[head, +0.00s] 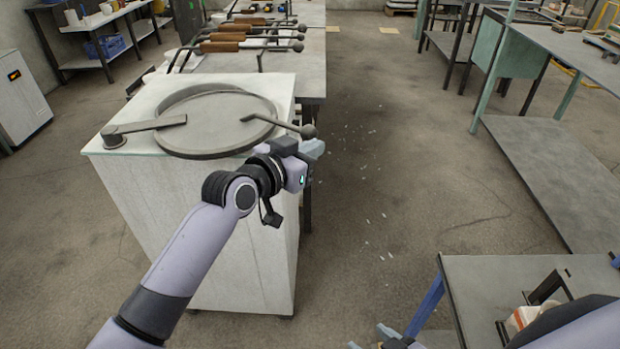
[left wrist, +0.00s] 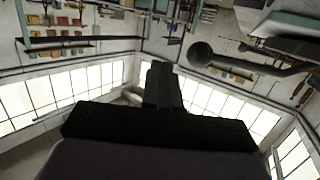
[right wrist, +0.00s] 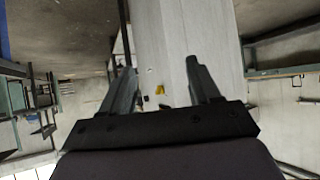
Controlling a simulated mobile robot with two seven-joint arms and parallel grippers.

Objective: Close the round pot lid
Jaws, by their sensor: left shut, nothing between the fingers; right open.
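The round pot lid (head: 217,120) is a flat grey disc on top of the white cabinet-like furnace (head: 200,215). It lies over the round pot opening, shifted toward the front, and a crescent of the pot rim (head: 183,97) shows behind it. A flat arm joins the lid to a pivot (head: 113,137) at the left. The lid's curved handle ends in a ball (head: 308,131) at the right; the ball also shows in the left wrist view (left wrist: 200,53). My left gripper (head: 314,149) is shut and empty just below the ball. My right gripper (right wrist: 160,72) is open and empty, low at the bottom of the head view.
A metal table (head: 550,170) stands at the right, and a lower one (head: 500,268) at the bottom right.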

